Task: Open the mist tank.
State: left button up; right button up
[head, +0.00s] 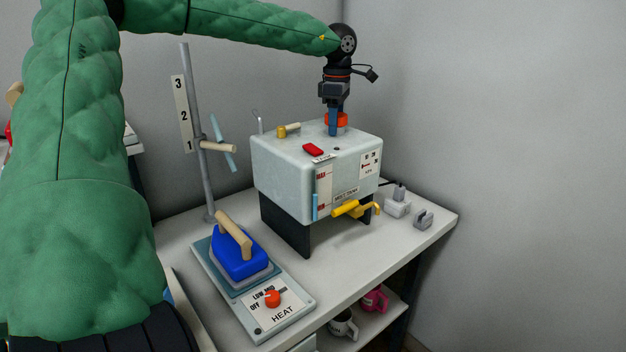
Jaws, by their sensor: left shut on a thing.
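The mist tank (285,172) is a pale grey-green box on dark legs, standing on a white table. An orange-red cap (342,119) sits on its top at the back right. My left gripper (333,130) points straight down from above and is shut on the orange-red cap; its blue fingers hide part of the cap. The tank's top also has a red piece (313,149) and a brass fitting with a wooden handle (288,130). A yellow tap (350,208) juts from its front. My right gripper is not in view.
A blue iron (240,254) rests on a plate with a red HEAT knob (272,298) at the table's front. A grey pole (194,130) with a numbered scale stands left of the tank. A plug (397,203) and small grey block (423,219) lie right. Mugs (343,325) stand on the shelf below.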

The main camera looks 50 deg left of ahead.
pick_arm(q)
jog(key=shift+n+b, duration=0.35)
jog(key=shift+n, duration=0.35)
jog(key=shift+r+p, duration=0.25)
jog(key=shift+p, duration=0.05)
jog(key=shift+r+p, duration=1.35)
jog(key=shift+r, duration=1.45)
dwell(1.0)
